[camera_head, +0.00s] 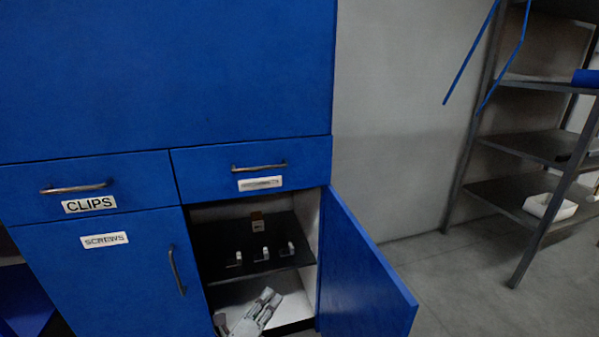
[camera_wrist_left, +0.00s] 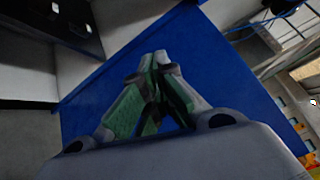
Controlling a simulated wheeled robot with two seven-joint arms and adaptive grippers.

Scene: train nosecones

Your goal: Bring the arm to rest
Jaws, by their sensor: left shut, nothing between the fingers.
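My left gripper (camera_head: 266,298) is at the bottom of the head view, in front of the open lower right compartment of the blue cabinet (camera_head: 230,70). In the left wrist view its fingers (camera_wrist_left: 155,72) are together with nothing between them. The open blue door (camera_head: 362,270) stands to the right of the gripper and lies behind the fingers in the left wrist view (camera_wrist_left: 215,75). My right gripper does not show in either view.
The drawers and the screws door (camera_head: 120,270) are shut. A grey rack (camera_head: 530,150) with a white bin (camera_head: 550,206) stands right. Floor between is clear.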

